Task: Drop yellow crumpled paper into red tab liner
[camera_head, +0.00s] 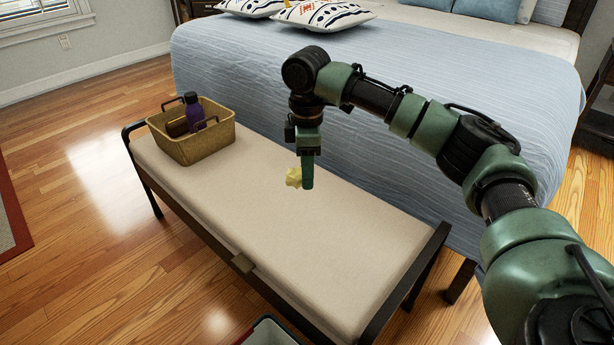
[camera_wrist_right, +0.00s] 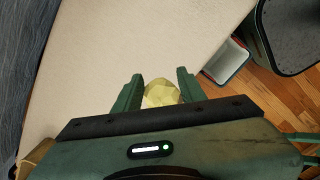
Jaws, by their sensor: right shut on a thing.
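The yellow crumpled paper (camera_head: 293,177) is held at the tip of my right gripper (camera_head: 304,182), above the bench cushion. In the right wrist view the paper (camera_wrist_right: 160,94) sits between the two green fingers of the gripper (camera_wrist_right: 160,82). A container with a pale inside and dark rim (camera_head: 268,333) is cut off at the bottom edge of the head view, on the floor in front of the bench. In the wrist view a pale container with a reddish edge (camera_wrist_right: 229,60) stands beyond the bench edge. My left gripper is out of view.
The bench (camera_head: 250,220) has a bare cream cushion under my gripper and dark end rails. A tan basket (camera_head: 190,150) with a purple bottle (camera_head: 194,112) stands at its left end. The blue-covered bed (camera_head: 240,75) is behind. Open wood floor lies in front.

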